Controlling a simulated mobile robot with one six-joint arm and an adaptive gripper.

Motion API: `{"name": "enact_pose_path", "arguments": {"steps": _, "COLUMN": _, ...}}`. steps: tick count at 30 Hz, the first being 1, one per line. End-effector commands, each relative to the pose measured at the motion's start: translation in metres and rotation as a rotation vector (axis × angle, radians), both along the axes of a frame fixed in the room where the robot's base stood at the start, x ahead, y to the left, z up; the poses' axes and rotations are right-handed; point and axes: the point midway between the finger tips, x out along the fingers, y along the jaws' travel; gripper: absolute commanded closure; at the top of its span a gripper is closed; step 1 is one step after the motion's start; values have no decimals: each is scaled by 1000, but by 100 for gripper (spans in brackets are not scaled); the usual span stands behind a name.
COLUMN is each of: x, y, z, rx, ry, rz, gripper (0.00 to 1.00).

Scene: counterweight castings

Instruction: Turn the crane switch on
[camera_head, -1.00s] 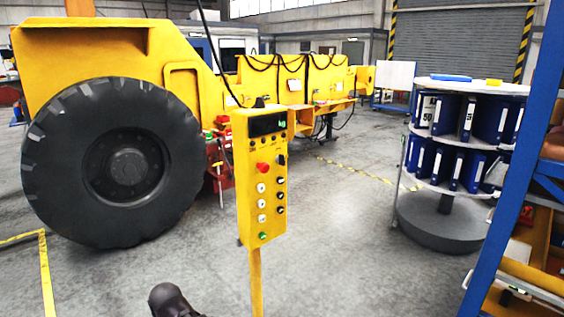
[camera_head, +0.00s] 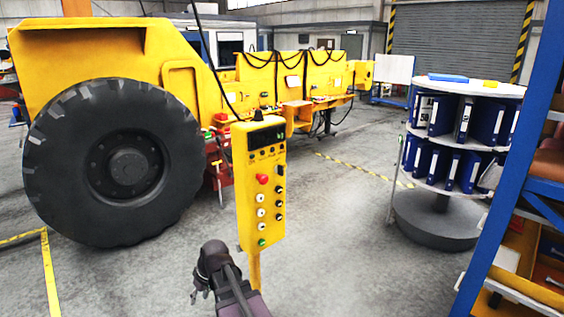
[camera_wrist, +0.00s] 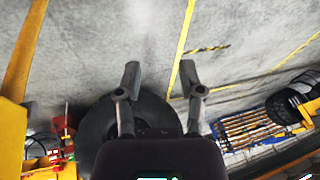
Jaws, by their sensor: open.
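A yellow control box (camera_head: 242,190) stands upright on a yellow post in the middle of the head view. Its face has a dark display, a red mushroom button (camera_head: 262,179), a black selector switch (camera_head: 280,170) at the upper right, white and black buttons and a green button (camera_head: 262,242) at the bottom. I cannot read which control is the crane switch or how it is set. My gripper (camera_head: 199,292) is low in front of the box, apart from its face. In the wrist view my gripper (camera_wrist: 160,74) is open, with nothing between its fingers.
A yellow vehicle with a large black tyre (camera_head: 120,165) stands behind at the left. A round rack of blue binders (camera_head: 440,170) and a blue shelf frame (camera_head: 512,170) are at the right. The grey floor between box and rack is clear.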

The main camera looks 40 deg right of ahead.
Motion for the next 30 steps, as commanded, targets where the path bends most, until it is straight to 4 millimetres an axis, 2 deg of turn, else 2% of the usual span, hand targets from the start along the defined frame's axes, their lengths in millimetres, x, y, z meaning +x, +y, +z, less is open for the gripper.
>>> {"name": "enact_pose_path", "arguments": {"steps": 1, "x": 7, "y": -14, "z": 17, "rx": 13, "ry": -28, "rz": -4, "gripper": 50}}
{"name": "enact_pose_path", "arguments": {"steps": 8, "x": 28, "y": -73, "z": 60, "rx": 60, "ry": -172, "rz": -6, "gripper": 50}}
{"name": "enact_pose_path", "arguments": {"steps": 15, "x": 41, "y": -141, "z": 108, "rx": 75, "ry": -335, "rz": -23, "gripper": 50}}
{"name": "enact_pose_path", "arguments": {"steps": 23, "x": 44, "y": -224, "z": 163, "rx": 50, "ry": -516, "rz": -59, "gripper": 50}}
{"name": "enact_pose_path", "arguments": {"steps": 30, "x": 33, "y": -307, "z": 215, "rx": -10, "ry": -677, "rz": -107, "gripper": 50}}
